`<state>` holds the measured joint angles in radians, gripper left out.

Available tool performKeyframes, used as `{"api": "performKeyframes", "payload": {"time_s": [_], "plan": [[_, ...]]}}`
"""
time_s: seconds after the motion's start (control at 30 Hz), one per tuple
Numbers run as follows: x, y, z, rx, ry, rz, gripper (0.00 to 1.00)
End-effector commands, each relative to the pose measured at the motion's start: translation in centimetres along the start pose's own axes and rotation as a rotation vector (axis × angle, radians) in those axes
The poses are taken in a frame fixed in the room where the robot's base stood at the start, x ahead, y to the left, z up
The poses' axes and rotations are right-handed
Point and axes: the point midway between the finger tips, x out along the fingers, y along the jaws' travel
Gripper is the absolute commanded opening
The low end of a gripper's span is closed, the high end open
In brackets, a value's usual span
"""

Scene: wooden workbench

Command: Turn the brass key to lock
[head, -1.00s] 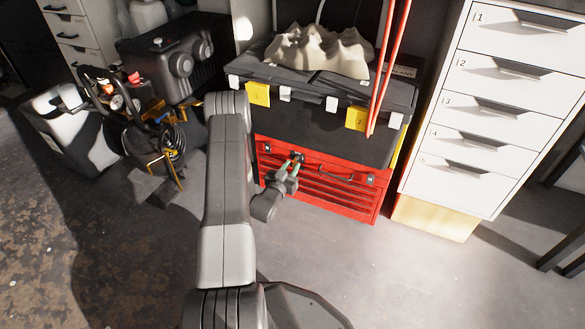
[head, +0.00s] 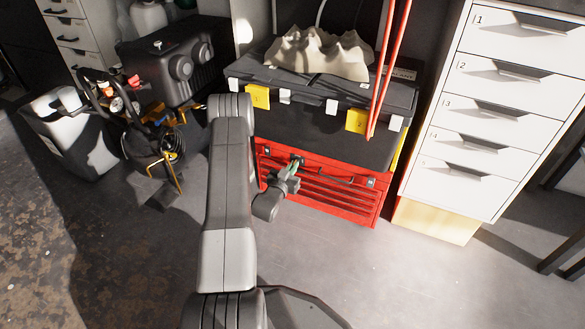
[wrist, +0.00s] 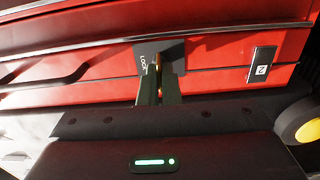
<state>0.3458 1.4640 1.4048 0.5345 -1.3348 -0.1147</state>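The brass key (wrist: 158,62) shows as a thin brass sliver between my fingertips in the wrist view. Most of it is hidden by the fingers. It stands at a dark lock plate (wrist: 174,50) marked "LOCK" on the front of the red toolbox (head: 330,201). My gripper (wrist: 159,84) has its two fingers close together on either side of the key, seemingly shut on it. In the head view my gripper (head: 295,166) meets the upper left of the toolbox front. The key is too small to make out there.
A black case (head: 320,125) with yellow latches sits on the red toolbox, with a pale lumpy object (head: 318,55) on top. Red poles (head: 389,70) lean in front. A white drawer cabinet (head: 485,110) stands right. The grey floor in front is clear.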

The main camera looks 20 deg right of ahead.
Motion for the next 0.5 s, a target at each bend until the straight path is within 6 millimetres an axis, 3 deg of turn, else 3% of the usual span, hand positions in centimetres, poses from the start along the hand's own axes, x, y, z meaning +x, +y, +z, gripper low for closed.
{"api": "performKeyframes", "payload": {"time_s": [0.5], "plan": [[-0.06,0.14,0.11,0.351,-0.001,0.001,0.0]]}}
